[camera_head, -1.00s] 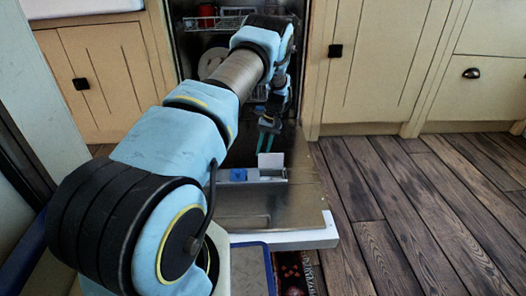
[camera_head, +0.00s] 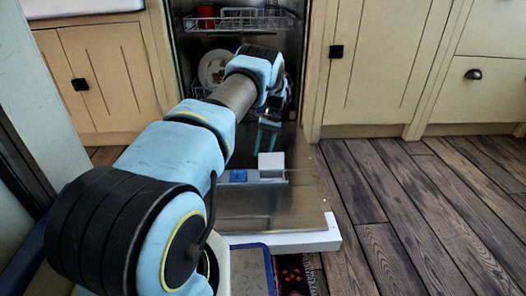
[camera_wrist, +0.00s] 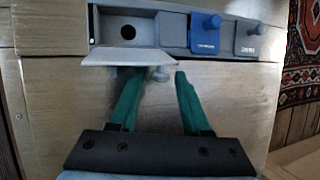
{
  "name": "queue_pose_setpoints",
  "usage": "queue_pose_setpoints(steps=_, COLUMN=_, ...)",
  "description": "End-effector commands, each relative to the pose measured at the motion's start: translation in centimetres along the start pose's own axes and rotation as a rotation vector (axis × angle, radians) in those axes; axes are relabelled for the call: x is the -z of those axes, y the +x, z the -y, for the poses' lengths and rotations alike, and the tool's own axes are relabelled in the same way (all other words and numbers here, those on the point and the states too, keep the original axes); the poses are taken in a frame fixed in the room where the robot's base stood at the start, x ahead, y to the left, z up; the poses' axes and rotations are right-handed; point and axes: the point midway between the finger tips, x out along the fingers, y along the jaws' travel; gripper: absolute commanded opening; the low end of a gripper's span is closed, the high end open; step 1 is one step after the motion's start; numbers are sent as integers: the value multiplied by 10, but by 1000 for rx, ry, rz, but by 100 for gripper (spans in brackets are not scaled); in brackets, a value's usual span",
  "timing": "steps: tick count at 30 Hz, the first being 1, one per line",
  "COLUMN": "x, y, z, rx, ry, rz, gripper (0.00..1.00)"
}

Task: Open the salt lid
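The dispenser strip (camera_wrist: 172,42) lies on the open dishwasher door. At its left in the wrist view, a compartment with a dark round hole (camera_wrist: 128,32) is uncovered. Its pale lid (camera_wrist: 118,58) is swung up on edge, with a small knob (camera_wrist: 160,74) on the side facing me; it also stands up in the head view (camera_head: 271,160). A blue lid (camera_wrist: 205,44) and a grey lid (camera_wrist: 250,46) beside it look shut; their lettering is too small to read surely.
The dishwasher door (camera_head: 305,200) is down, with a white front edge (camera_head: 300,240). A rack with a plate (camera_head: 213,68) and an upper rack with a red item (camera_head: 206,14) are inside. Wood floor (camera_head: 420,200) to the right is clear.

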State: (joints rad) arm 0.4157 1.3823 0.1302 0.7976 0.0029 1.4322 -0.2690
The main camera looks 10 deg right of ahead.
Motion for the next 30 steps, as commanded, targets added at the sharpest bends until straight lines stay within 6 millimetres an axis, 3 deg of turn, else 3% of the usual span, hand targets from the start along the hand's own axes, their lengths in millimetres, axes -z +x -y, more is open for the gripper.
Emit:
queue_pose_setpoints(steps=11, x=0, y=-5, z=1, rx=0, ry=-1, rz=-2, gripper=55)
queue_pose_setpoints(steps=21, x=0, y=-56, z=1, rx=0, ry=0, rz=-3, gripper=55)
queue_pose_setpoints(steps=30, x=0, y=-74, z=0, rx=0, ry=-1, rz=-1, gripper=55)
